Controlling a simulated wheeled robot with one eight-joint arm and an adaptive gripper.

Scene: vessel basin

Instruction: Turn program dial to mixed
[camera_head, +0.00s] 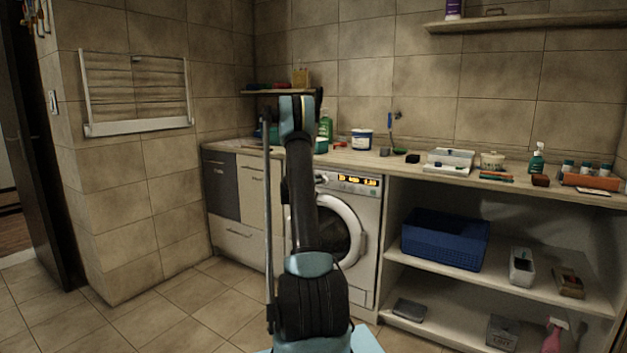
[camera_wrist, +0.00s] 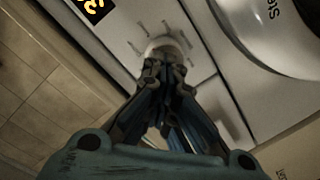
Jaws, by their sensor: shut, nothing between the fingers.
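The washing machine (camera_head: 367,205) stands under the worktop, with its round door (camera_head: 352,222) closed and a lit orange display at the top. In the wrist view, the pale round program dial (camera_wrist: 166,43) sits on the light control panel with faint marks around it. My gripper (camera_wrist: 165,72) is shut and empty, its fingertips right at the dial's near edge and covering part of it. I cannot tell whether they touch it. The dial's pointer and labels are too blurred to read. In the head view, my arm hides the gripper and the dial.
In the wrist view, the orange display (camera_wrist: 94,7) is at upper left and the door rim (camera_wrist: 245,30) at upper right. The worktop (camera_head: 420,172) above holds bottles and tubs. Open shelves with a blue basket (camera_head: 445,240) stand at right. The floor at left is clear.

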